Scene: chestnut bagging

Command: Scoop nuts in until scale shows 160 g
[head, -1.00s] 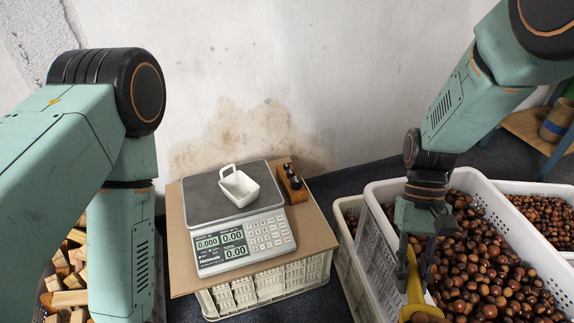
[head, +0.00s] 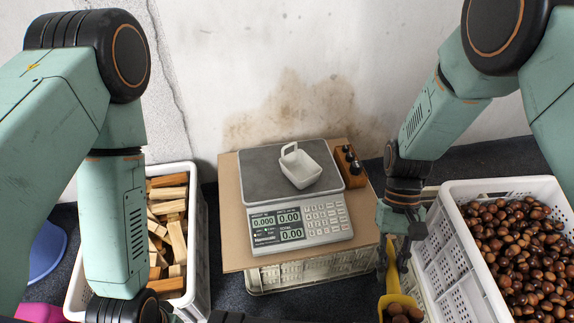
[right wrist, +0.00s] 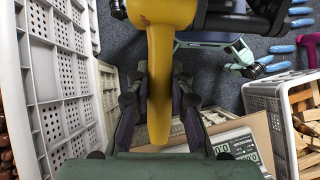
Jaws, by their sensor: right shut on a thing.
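My right gripper (head: 392,262) is shut on the handle of a yellow scoop (head: 392,282), which points down between its fingers. Chestnuts (head: 402,314) show in the scoop's bowl at the lower edge of the head view. In the right wrist view the scoop (right wrist: 160,75) passes between the fingers. The scale (head: 262,215) stands left of this gripper; its displays read 0.000, 0.00 and 0.00. A small white tub with a handle (head: 303,172) sits empty on the scale's grey plate. A white crate (head: 470,262) full of chestnuts (head: 520,245) is at right.
The scale stands on a cardboard sheet (head: 232,235) over a pale crate (head: 300,272). A wooden block with dark knobs (head: 350,165) is beside the plate. A crate of wood pieces (head: 203,250) is at left. The wall (head: 290,60) closes the back.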

